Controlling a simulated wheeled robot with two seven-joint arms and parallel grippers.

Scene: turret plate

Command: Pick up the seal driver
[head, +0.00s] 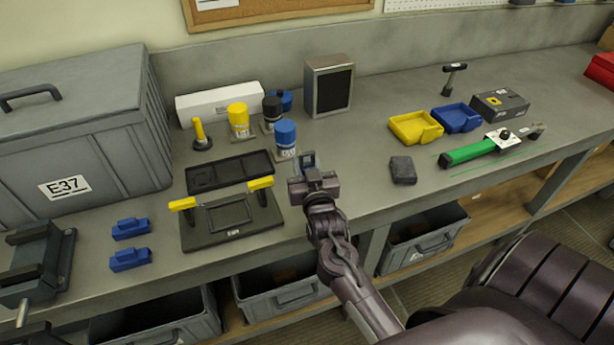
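A tool with a yellow handle on a round dark foot (200,134) stands upright on the bench near the grey case. It looks most like the seal driver, but no label on it can be read. My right gripper (308,162) is over the front part of the bench, right of the black fixture and well to the right of the yellow-handled tool. It does not touch that tool. Its fingers are small and point away from me, so I cannot tell whether they are open or shut.
Yellow (239,119), black (272,108) and blue (286,135) cylinders stand right of the tool. A black tray (230,171) and fixture with yellow clamps (232,222) lie in front. A large grey case (85,130) stands left.

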